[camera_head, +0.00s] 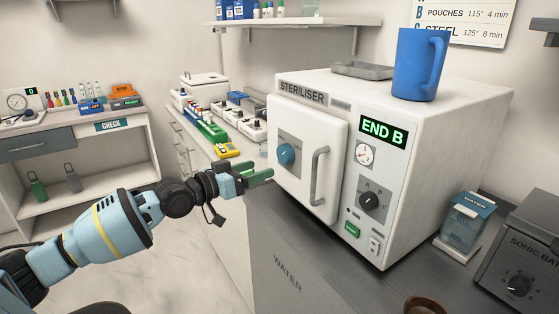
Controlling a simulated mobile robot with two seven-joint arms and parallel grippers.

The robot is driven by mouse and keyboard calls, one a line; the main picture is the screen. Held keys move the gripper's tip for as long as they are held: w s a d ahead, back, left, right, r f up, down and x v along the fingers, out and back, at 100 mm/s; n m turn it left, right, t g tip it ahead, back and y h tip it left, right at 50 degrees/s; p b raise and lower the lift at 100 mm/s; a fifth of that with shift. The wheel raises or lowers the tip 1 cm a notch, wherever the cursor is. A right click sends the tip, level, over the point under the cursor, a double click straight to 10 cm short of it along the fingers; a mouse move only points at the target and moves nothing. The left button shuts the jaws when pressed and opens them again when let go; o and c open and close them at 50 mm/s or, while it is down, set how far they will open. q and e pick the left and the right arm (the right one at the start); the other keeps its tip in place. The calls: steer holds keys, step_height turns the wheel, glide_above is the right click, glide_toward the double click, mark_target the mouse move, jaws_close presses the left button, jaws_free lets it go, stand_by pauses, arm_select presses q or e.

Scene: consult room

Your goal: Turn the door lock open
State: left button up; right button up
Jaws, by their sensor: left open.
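The white steriliser (425,165) stands on the dark counter, and its display reads "END B". Its door (304,191) looks closed. The door lock, a round blue knob (286,154) on a grey plate, is at the left of the door, beside a vertical grey handle (319,176). My left gripper (262,175) is just left of the door, a little below and left of the lock, with its green-padded fingers pointing at the door. It is open, with nothing seen between the fingers, and appears apart from the knob. My right gripper is not in view.
A blue mug (415,65) and a grey tray (363,69) sit on top of the steriliser. A water container (464,222) and a sonic bath (519,265) stand to its right. Several small devices crowd the counter behind my gripper. The floor at lower left is clear.

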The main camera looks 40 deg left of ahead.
mark_target(282, 154)
arm_select(q)
steer(key=w, duration=0.2)
steer(key=w+d+r, duration=0.1)
steer(key=w, duration=0.3)
steer(key=shift+w+d+r, duration=0.25)
steer(key=shift+d+r, duration=0.05)
steer(key=shift+w+d, duration=0.2)
steer(key=shift+w, duration=0.35)
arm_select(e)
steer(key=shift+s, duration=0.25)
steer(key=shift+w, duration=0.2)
arm_select(q)
steer(key=c, duration=0.9)
steer(key=shift+c, duration=0.4)
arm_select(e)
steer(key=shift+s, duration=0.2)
